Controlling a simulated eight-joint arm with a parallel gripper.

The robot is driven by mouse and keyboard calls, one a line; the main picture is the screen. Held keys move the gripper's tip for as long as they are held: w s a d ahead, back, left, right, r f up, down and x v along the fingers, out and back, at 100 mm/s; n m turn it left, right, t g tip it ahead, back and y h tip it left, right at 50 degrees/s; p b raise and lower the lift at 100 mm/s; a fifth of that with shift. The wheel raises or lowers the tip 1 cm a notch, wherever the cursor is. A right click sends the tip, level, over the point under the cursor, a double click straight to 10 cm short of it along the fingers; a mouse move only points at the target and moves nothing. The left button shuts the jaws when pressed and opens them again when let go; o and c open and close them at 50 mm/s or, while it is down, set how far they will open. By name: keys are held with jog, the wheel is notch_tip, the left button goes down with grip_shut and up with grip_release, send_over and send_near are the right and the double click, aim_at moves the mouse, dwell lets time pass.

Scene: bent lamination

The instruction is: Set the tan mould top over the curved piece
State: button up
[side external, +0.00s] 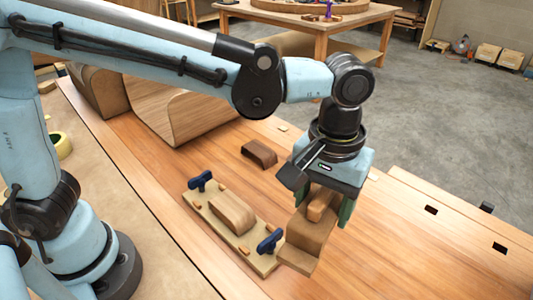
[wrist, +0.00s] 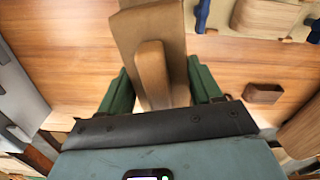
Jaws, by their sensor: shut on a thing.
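The tan mould top (side external: 304,238) is a blocky wooden piece with a rounded raised handle (side external: 319,205). My gripper (side external: 323,199) is shut on it, pointing down. In the wrist view the mould top (wrist: 133,30) lies between my green fingers (wrist: 161,88), its handle towards me. The curved piece (side external: 232,213) is a light wooden arch on a pale board (side external: 196,204), left of the mould top in the side view. It also shows at the wrist view's upper right (wrist: 268,16). The mould top is beside the board, not over it. Its underside is hidden.
Two blue clamps stand at the board's ends, one far (side external: 201,181) and one near the mould top (side external: 269,243). A small dark brown arch (side external: 259,153) lies behind the board. Large bent wood forms (side external: 180,105) stand at the back left. The bench right of my gripper is mostly clear.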

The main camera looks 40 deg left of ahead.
jog(key=s+a+n, duration=0.1)
jog(key=a+n, duration=0.6)
jog(key=a, duration=0.3)
jog(key=n, duration=0.8)
send_over(231, 205)
jog(key=shift+f, duration=2.65)
jog(key=shift+f, duration=1.95)
jog(key=o, duration=1.5)
jog(key=shift+c, duration=0.2)
